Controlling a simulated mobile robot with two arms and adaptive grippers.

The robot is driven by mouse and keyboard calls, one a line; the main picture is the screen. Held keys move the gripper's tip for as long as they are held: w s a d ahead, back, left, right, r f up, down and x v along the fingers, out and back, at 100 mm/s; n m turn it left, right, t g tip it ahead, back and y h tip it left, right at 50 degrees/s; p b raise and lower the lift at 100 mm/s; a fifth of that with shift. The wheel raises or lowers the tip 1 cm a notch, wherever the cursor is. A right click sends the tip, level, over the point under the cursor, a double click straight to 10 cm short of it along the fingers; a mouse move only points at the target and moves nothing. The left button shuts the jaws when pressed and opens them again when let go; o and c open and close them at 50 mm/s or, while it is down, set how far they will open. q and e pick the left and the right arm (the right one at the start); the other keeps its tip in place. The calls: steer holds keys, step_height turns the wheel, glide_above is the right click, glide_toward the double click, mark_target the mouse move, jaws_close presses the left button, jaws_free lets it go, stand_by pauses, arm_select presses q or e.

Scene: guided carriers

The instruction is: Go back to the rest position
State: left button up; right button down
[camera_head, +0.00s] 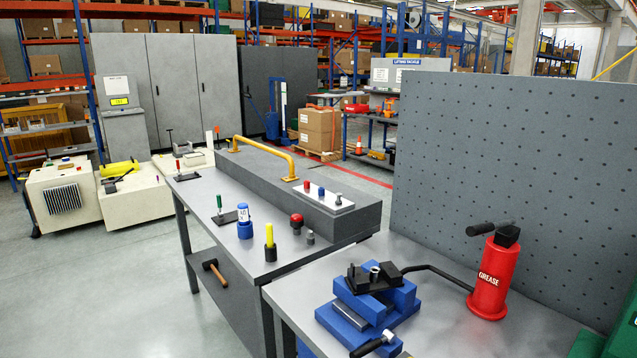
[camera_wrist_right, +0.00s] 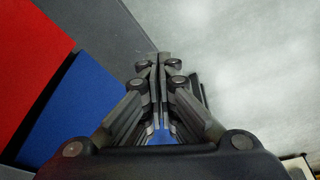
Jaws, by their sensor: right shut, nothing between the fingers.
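My right gripper (camera_wrist_right: 159,62) shows in the right wrist view, its two fingers drawn together with nothing between them. Below it, to the left in that view, lie a red surface (camera_wrist_right: 30,70) and a blue surface (camera_wrist_right: 75,115) beside a dark grey strip (camera_wrist_right: 105,35). Pale floor (camera_wrist_right: 250,60) fills the right side. I cannot tell how far the fingertips are above these surfaces. Neither gripper shows in the head view, and my left gripper is in no view.
A bench (camera_head: 460,335) at the front carries a blue vise (camera_head: 350,305) and a red grease container (camera_head: 490,278), backed by a perforated panel (camera_head: 520,170). Another bench (camera_head: 190,195) holds small tools and a yellow-railed block (camera_head: 350,212). White carriers (camera_head: 65,195) stand left; floor (camera_head: 100,290) is clear.

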steer(key=s+f+g, duration=0.1)
steer(key=s+f, duration=0.2)
steer(key=f, duration=0.7)
steer(key=s+d+f, duration=0.1)
steer(key=s+f, duration=0.3)
steer(key=f, duration=0.6)
steer(key=s+f+g, duration=0.1)
steer(key=s+f, duration=0.2)
steer(key=f, duration=0.7)
steer(key=s+d+f, duration=0.2)
steer(key=s+f, duration=0.3)
steer(key=s, duration=0.5)
steer(key=shift+f, duration=0.35)
